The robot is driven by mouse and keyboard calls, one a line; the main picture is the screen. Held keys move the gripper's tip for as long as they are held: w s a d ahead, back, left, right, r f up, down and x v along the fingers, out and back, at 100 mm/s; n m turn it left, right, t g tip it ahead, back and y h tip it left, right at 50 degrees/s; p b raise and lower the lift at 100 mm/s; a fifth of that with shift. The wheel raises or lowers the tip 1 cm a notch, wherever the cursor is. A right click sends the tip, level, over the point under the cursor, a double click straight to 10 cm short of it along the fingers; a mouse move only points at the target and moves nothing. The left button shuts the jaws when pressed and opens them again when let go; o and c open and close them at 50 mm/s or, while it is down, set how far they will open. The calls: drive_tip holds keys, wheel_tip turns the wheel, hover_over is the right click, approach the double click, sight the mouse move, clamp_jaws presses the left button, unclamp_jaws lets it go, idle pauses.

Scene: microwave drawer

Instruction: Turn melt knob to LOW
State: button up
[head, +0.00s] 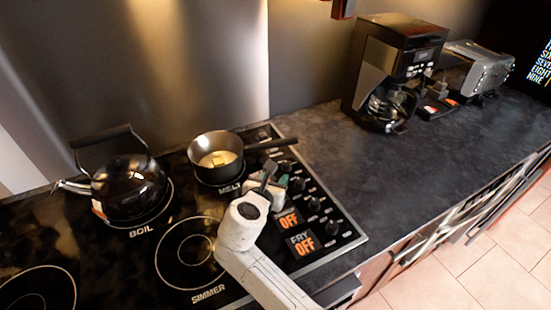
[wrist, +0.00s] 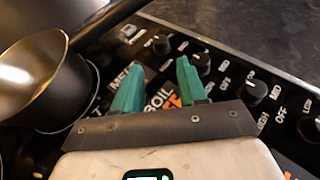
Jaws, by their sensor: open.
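A row of black knobs runs along the right side of the black stove panel. In the wrist view, the far knob (wrist: 160,43) shows just beyond and between my fingertips, roughly in line with a partly covered MELT label (wrist: 120,78); I cannot make out its pointer setting. A second knob (wrist: 200,62) is close by the right finger. My gripper (wrist: 158,72) is open, with teal fingers apart and nothing visible between them. In the head view, my gripper (head: 276,178) is above the far part of the knob row and hides some of the panel.
A dark pan (head: 215,153) with a yellowish piece in it sits on the MELT burner; its handle extends toward the knobs. A black kettle (head: 130,187) stands on the BOIL burner. A coffee maker (head: 398,65) and toaster (head: 478,68) stand on the counter. The counter (head: 390,165) right of the stove is clear.

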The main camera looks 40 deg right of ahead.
sight(286, 165)
drive_tip(key=x, duration=1)
drive_tip(key=shift+w+d, duration=0.15)
drive_tip(key=shift+d, duration=0.1)
clamp_jaws()
